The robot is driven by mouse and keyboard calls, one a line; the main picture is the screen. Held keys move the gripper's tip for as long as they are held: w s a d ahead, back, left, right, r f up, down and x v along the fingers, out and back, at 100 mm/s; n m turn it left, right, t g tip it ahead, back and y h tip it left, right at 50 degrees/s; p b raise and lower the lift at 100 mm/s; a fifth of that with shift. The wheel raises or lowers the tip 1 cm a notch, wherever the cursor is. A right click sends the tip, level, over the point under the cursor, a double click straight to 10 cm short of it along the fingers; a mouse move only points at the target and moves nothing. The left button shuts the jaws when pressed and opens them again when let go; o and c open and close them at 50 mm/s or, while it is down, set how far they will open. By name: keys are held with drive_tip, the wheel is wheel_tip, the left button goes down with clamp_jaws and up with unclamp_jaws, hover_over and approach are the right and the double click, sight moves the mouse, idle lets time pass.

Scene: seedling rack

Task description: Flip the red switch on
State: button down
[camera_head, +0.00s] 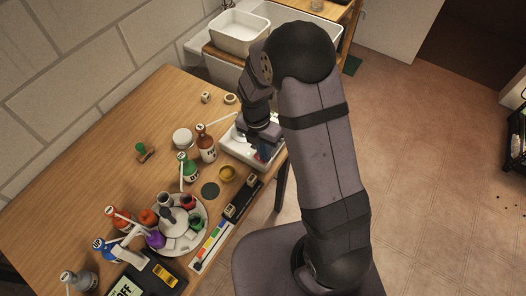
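I cannot make out a red switch for certain in the head view. A dark box (152,280) with a yellow label and a sign reading "OFF" lies at the table's near left edge, partly cut off by the frame. My gripper (262,142) points down over a white tray (236,152) at the table's right edge, far from that box. Its fingers are small and dark, and partly hidden by my wrist. Something bluish and dark lies under them in the tray; I cannot tell whether they touch it.
Several bottles with spouts, including a brown one (206,146) and a green one (188,168), stand on the wooden table (100,165). A round grey carousel (180,245) holds several small pots. A strip with coloured patches (212,243) lies to its right. The table's back left is mostly clear.

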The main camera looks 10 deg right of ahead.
drive_tip(key=shift+s+d+f, duration=0.2)
drive_tip(key=shift+s+f, duration=0.35)
drive_tip(key=shift+f, duration=0.05)
drive_tip(key=shift+w+a+r+p, duration=0.1)
drive_tip(key=shift+w+a+p, duration=0.25)
drive_tip(key=shift+w, duration=0.15)
drive_tip(key=shift+w+r+p, duration=0.15)
drive_tip(key=shift+r+p, duration=0.6)
drive_tip(key=shift+p, duration=0.05)
drive_tip(key=r+p, duration=0.3)
drive_tip(key=shift+s+d+r, duration=0.25)
drive_tip(key=shift+r, duration=0.1)
drive_tip(key=shift+d+r+b, duration=0.1)
drive_tip(key=shift+r+b, duration=0.2)
drive_tip(key=shift+b, duration=0.05)
wheel_tip(320, 180, up, 9)
drive_tip(key=s+d+b, duration=0.1)
drive_tip(key=b, duration=0.1)
